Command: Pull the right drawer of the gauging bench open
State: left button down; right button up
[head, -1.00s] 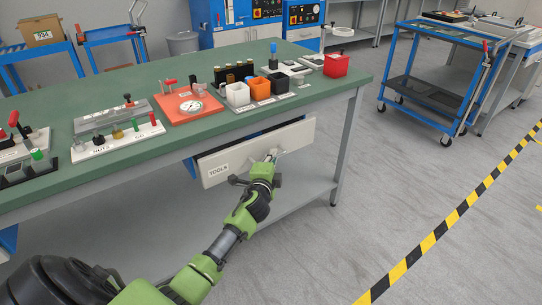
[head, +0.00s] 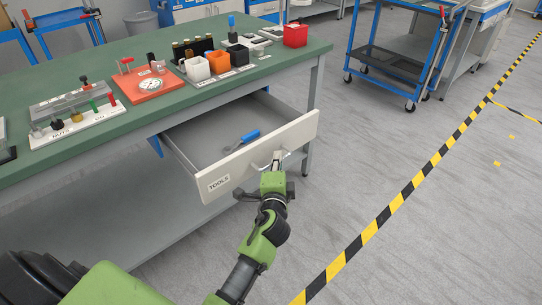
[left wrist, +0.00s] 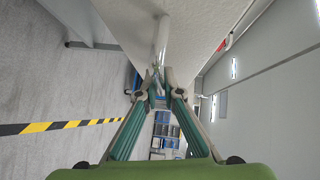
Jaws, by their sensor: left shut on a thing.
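My left gripper (head: 277,162) is shut on the drawer's handle at the right half of the front. In the left wrist view the two fingers (left wrist: 162,88) close around the handle bar (left wrist: 162,42), beside the pale drawer front (left wrist: 195,30). My right gripper is not in view.
The green bench top holds an orange plate with a dial gauge (head: 150,84), small bins (head: 197,69) and a red box (head: 295,35). A blue cart (head: 400,65) stands at the back right. Grey floor in front of the drawer is clear, crossed by yellow-black tape (head: 388,212).

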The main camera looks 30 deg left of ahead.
pick_arm(q)
jog(key=shift+s+d, duration=0.1)
jog(key=shift+d, duration=0.05)
jog(key=c, duration=2.2)
grip_release()
jog(key=shift+o, duration=0.2)
jog(key=v, duration=0.7)
jog(key=shift+s, duration=0.25)
jog(key=shift+d, duration=0.1)
